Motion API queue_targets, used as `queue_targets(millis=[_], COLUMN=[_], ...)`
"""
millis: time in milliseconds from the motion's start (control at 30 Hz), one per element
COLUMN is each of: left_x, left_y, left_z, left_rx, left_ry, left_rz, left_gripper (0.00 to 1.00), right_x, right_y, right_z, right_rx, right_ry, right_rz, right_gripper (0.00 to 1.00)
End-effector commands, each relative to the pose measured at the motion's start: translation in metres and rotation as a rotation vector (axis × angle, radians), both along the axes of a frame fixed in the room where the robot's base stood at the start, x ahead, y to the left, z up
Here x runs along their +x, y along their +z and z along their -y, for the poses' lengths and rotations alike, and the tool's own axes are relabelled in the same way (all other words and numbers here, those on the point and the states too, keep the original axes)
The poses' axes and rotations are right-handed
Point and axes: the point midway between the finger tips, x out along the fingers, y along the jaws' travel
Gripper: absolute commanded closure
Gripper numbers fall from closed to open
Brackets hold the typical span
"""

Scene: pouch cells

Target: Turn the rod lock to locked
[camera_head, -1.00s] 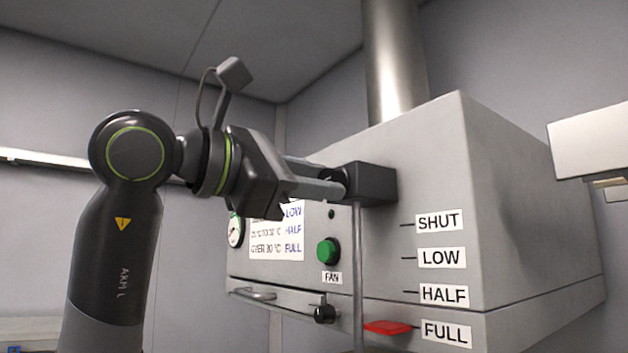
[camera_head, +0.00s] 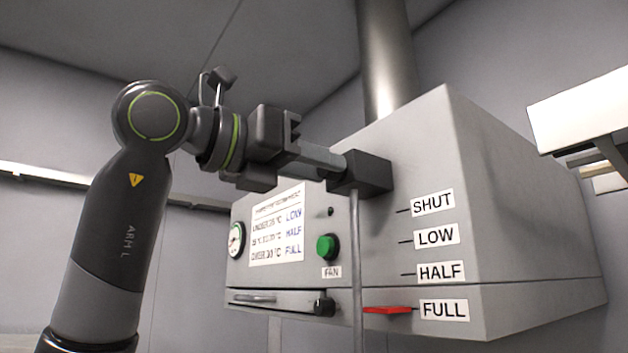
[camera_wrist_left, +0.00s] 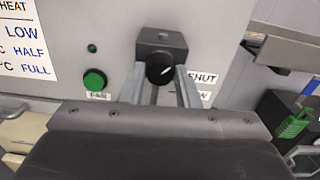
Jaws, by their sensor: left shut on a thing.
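The rod lock is a dark block (camera_head: 362,174) on the upper front of the grey hood, at the top of the thin vertical rod (camera_head: 356,260). In the left wrist view the block (camera_wrist_left: 160,40) has a round black knob (camera_wrist_left: 160,70) with a small white mark facing me. My left gripper (camera_head: 338,164) reaches the block from the left; its two fingers (camera_wrist_left: 160,82) stand on either side of the knob and are shut on it. The fingers hide most of the knob in the head view. A red pointer (camera_head: 386,310) sits beside the FULL label (camera_head: 444,310). My right gripper is not in view.
The hood (camera_head: 520,220) carries SHUT, LOW, HALF and FULL labels, a green FAN button (camera_head: 327,248), a gauge (camera_head: 236,239) and a printed card (camera_head: 277,225). A bar handle (camera_head: 262,297) runs below. A steel duct (camera_head: 388,70) rises behind. A white fixture (camera_head: 585,110) juts in at right.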

Motion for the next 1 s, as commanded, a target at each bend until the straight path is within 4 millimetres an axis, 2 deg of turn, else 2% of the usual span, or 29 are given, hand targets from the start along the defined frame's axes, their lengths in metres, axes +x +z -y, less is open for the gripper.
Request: queue_targets(millis=[100, 600, 1000], left_x=[-0.001, -0.001, -0.001], left_y=[-0.002, 0.0, 0.002], left_z=[0.0, 0.0, 0.0], left_rx=[-0.067, -0.325, -0.43], left_ry=[0.001, 0.002, 0.001], left_rz=[-0.086, -0.439, -0.582], left_gripper=[0.94, 0.94, 0.94], right_x=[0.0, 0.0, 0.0], right_y=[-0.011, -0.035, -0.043], right_z=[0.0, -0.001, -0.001], right_rx=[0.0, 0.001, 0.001], right_ry=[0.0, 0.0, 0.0], right_rz=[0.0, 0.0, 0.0], right_gripper=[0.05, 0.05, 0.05])
